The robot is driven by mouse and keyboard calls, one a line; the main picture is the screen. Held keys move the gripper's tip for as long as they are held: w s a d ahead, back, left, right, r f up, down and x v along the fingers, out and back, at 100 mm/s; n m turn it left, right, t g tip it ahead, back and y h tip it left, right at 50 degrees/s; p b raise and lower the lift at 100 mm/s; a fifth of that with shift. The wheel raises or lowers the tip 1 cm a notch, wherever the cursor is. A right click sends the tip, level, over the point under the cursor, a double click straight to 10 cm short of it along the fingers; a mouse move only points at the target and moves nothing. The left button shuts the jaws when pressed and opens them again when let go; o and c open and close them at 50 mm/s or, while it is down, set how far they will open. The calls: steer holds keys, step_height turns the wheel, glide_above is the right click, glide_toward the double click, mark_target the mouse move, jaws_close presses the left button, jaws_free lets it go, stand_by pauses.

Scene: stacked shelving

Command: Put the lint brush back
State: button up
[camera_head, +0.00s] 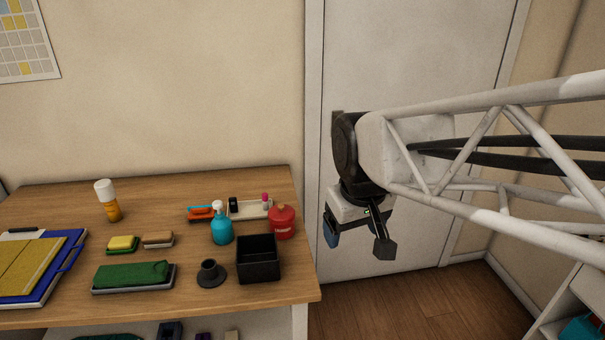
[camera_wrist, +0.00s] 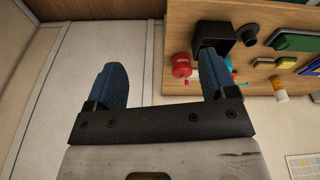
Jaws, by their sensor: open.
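I cannot tell for sure which thing is the lint brush. A small orange and teal item (camera_head: 201,213), perhaps a brush, lies at the back of the wooden tabletop, left of a pale tray (camera_head: 237,213). A brown-topped block with a pale underside (camera_head: 158,239), also brush-like, lies farther left, next to a yellow and green sponge (camera_head: 123,244). My gripper (camera_head: 357,242) is open and empty, right of the table's edge and in front of the door. In the wrist view my gripper (camera_wrist: 162,66) has its two blue fingers wide apart, with nothing between them.
A black open box (camera_head: 258,275), red canister (camera_head: 283,222) and blue spray bottle (camera_head: 221,228) stand at the table's right. A white shelf (camera_head: 556,316) stands at lower right. Floor between is clear.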

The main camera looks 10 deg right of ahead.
steer(key=s+d+f+m, duration=0.2)
steer(key=s+f, duration=0.1)
steer(key=s, duration=0.5)
steer(key=shift+s, duration=0.25)
